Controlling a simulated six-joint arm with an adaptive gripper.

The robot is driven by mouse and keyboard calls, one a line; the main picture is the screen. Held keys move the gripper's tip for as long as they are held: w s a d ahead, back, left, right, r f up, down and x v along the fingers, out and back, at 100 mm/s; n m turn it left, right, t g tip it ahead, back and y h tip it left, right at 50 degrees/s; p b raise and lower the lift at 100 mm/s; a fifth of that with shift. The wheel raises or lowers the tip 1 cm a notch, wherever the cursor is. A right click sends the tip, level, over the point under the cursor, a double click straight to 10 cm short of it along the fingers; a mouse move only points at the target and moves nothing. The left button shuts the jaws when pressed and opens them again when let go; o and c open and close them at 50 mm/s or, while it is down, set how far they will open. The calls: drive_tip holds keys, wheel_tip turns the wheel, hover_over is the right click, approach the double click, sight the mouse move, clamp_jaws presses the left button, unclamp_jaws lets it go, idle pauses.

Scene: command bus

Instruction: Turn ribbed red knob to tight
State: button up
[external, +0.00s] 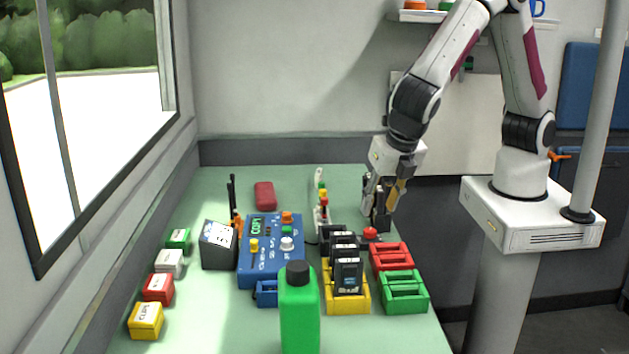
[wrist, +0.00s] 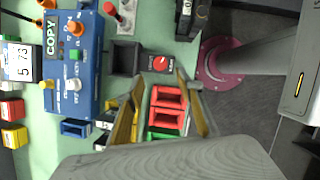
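The red knob (external: 370,233) sits low on the table, just behind the red crate. In the wrist view the knob (wrist: 160,63) is a round red top with a light mark, with small lettering beside it that I cannot read for sure. Its ribs are too small to make out. My gripper (external: 382,203) is above and behind the knob, pointing down, with no contact visible. In the wrist view my gripper (wrist: 164,80) has its two fingers spread wide, with nothing held between them. The knob lies just beyond the fingertips in that view.
A red crate (external: 391,256) and a green crate (external: 404,291) stand in front of the knob. Black radios in a yellow holder (external: 347,300) stand to its left. A blue control panel (external: 271,255) and green bottle (external: 299,315) are farther left. A black item (wrist: 190,18) stands near the knob.

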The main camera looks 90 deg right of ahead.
sight(370, 230)
idle(0.4)
drive_tip(key=shift+x, duration=3.9)
clamp_jaws()
